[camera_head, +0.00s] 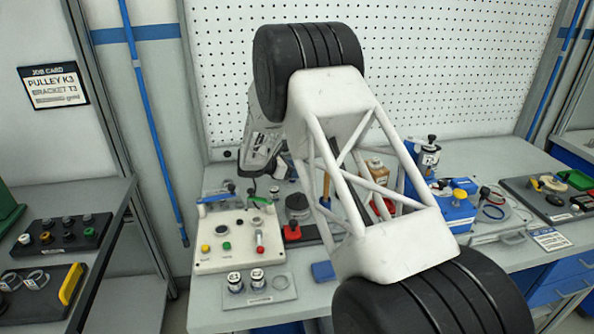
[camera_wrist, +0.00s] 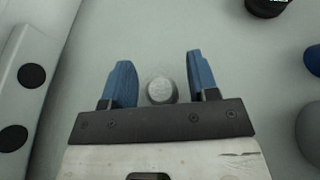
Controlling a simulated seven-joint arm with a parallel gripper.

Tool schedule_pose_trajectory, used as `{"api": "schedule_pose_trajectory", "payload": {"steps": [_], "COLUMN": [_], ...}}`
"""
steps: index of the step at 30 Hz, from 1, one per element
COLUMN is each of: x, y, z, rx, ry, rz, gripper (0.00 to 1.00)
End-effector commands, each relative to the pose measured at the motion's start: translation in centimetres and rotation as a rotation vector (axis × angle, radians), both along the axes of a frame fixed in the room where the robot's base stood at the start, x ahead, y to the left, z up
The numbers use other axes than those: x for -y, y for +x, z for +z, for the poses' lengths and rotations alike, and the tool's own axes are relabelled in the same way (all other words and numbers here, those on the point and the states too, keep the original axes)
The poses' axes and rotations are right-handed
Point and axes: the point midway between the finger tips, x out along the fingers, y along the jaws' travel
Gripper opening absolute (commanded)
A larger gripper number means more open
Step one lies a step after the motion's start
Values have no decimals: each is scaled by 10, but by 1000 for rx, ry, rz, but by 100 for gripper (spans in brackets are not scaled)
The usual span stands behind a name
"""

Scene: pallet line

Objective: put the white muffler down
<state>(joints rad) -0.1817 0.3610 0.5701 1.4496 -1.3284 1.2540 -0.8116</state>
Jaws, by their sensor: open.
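A small pale grey-white round piece (camera_wrist: 161,90), which looks like the white muffler seen end-on, is between the two blue fingers of my gripper (camera_wrist: 158,62) in the wrist view. The fingers are open, with a visible gap on each side of the piece. It appears to stand on a plain light grey surface (camera_wrist: 230,75); its height and any contact below are hard to tell. In the head view my arm covers much of the bench, and I cannot make out the muffler there.
In the wrist view a white part with black round spots (camera_wrist: 32,75) lies at left, and dark and blue items sit at right. In the head view the bench holds a white button panel (camera_head: 238,240), a tray with small jars (camera_head: 260,292) and a blue unit (camera_head: 450,213).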

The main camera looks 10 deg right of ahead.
Motion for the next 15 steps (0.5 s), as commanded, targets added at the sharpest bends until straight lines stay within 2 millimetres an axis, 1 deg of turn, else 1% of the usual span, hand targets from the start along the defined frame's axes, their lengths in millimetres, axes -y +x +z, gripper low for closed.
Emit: {"api": "schedule_pose_trajectory", "payload": {"steps": [15], "x": [-71], "y": [-17], "z": [30], "rx": [0], "ry": [0], "rz": [2], "gripper": [54]}}
